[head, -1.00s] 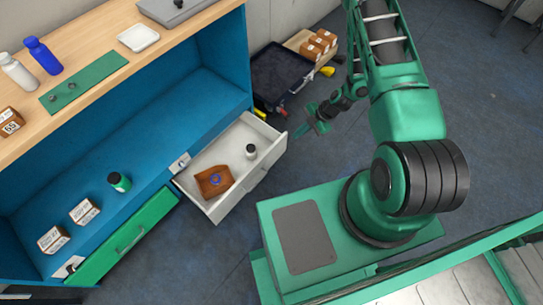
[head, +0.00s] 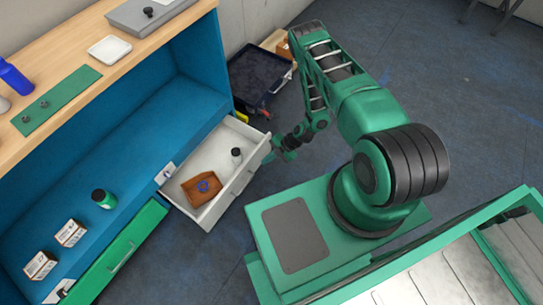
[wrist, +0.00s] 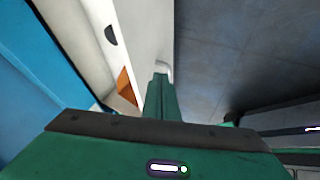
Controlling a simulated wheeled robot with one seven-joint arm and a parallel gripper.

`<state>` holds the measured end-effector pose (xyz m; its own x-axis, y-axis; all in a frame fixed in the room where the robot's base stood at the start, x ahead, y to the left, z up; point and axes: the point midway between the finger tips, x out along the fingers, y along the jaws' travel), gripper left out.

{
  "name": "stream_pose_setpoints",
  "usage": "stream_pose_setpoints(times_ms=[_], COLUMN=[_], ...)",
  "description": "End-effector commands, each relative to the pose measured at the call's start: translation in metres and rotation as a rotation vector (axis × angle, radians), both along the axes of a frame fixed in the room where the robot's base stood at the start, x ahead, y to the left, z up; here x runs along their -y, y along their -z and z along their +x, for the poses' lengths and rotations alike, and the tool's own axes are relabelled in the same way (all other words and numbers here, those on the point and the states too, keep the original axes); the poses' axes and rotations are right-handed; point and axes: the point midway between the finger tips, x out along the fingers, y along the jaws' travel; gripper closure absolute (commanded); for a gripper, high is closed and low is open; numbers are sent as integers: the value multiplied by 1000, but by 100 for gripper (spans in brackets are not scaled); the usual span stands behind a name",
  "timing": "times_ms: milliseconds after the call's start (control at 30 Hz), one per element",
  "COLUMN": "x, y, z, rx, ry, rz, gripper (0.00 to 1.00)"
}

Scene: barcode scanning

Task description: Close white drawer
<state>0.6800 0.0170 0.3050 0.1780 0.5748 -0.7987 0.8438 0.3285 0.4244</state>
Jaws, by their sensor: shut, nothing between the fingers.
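The white drawer (head: 213,211) is pulled out from the blue cabinet in the head view. Inside it lie a brown item with a blue mark (head: 196,193) and a small white bottle with a black cap (head: 236,159). My gripper (head: 277,152) is at the drawer's front panel, near its far right corner. In the wrist view my gripper's fingers (wrist: 160,78) are together and empty, beside the drawer's front panel (wrist: 146,35). The fingertips appear very close to a pale handle (wrist: 164,68); I cannot tell whether they touch.
Boxes and a green bottle (head: 104,199) stand on the blue shelf. A dark open case (head: 259,72) lies on the floor behind my arm.

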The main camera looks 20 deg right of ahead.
Motion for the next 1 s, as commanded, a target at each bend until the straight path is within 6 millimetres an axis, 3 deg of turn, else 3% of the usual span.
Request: stream_pose_setpoints(times_ms=[100,400,1000], x=[-12,-29,-35], y=[14,12,12], z=[6,34,41], rx=[3,1,1], ry=[-2,2,1], rz=[-1,0,0], gripper=[100,100,100])
